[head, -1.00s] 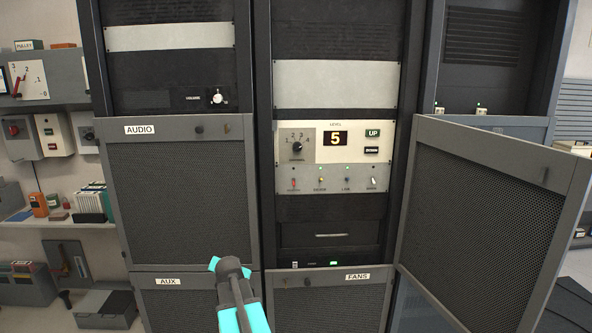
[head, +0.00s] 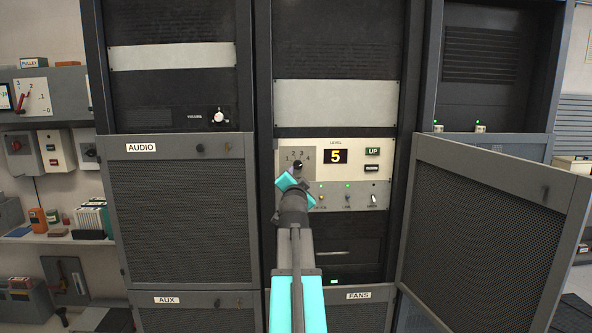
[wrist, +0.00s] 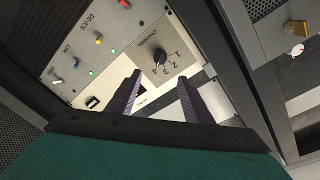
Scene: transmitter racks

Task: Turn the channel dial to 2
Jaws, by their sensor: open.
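The channel dial (head: 297,165) is a small dark knob on the pale panel in the middle rack, with the numbers 1 to 4 arced around it. In the wrist view the dial (wrist: 160,57) shows beyond the fingertips, sideways between their lines. Its pointer is too small to read surely; it seems to lean toward the higher numbers. My gripper (head: 292,183) is in front of the panel, just below the dial in the head view. In the wrist view my gripper (wrist: 160,80) has its two dark fingers apart, with nothing between them and no clear contact with the dial.
A level display (head: 336,156) reads 5, with an UP button (head: 373,151) beside it. Toggle switches (head: 373,199) line the lower panel. An open mesh door (head: 490,230) stands out at the right. The AUDIO door (head: 180,220) at the left is shut.

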